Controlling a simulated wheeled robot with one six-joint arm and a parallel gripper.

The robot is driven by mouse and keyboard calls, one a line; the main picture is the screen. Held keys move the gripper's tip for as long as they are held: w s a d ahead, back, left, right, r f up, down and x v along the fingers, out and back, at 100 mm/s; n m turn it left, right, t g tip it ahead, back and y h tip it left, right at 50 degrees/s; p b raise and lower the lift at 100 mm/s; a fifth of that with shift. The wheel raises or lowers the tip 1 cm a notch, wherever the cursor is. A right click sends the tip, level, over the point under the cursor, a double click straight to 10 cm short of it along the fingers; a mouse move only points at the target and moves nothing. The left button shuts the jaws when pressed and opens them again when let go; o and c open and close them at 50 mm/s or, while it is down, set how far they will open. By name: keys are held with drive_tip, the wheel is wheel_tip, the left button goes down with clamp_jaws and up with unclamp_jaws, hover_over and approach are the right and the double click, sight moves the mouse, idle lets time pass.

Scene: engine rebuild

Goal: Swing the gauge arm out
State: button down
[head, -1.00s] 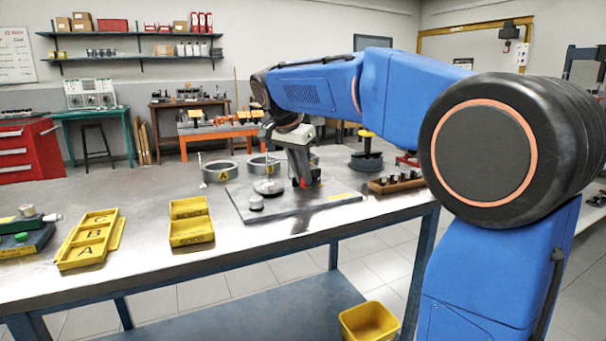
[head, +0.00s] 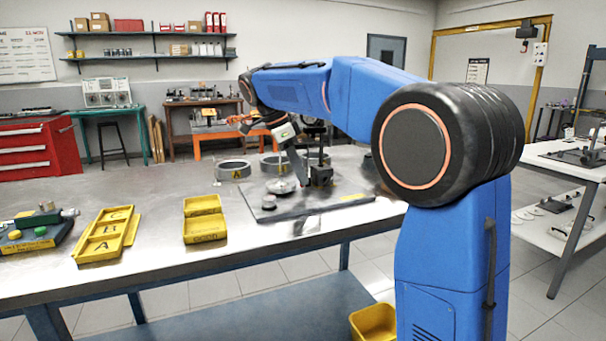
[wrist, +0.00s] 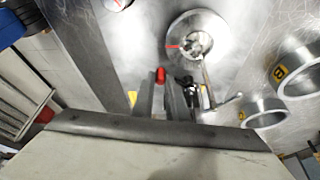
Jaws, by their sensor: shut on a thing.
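The gauge stand is a flat grey base plate (head: 345,203) on the bench. It carries a round metal disc (head: 280,187) and a dark post with a black block (head: 321,175). My gripper (head: 301,180) is tilted, low over the plate between the disc and the block. In the wrist view my gripper (wrist: 161,92) has a small red piece (wrist: 160,75) between its fingertips. It appears to be shut on the gauge arm, whose grasped part is mostly hidden. A dark clamp (wrist: 187,82) stands beside the right finger, and the disc (wrist: 197,35) lies beyond.
Metal rings (head: 233,170) stand behind the plate; one marked B (wrist: 297,72) is at right in the wrist view. Yellow trays (head: 205,219) (head: 105,236) sit left of the plate on the bench (head: 165,270). A yellow bin (head: 372,322) is below. Bench between trays and plate is clear.

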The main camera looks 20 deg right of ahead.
drive_tip(key=shift+w, duration=0.1)
idle(0.4)
drive_tip(key=c, duration=1.7)
unclamp_jaws()
drive_tip(key=shift+c, duration=0.2)
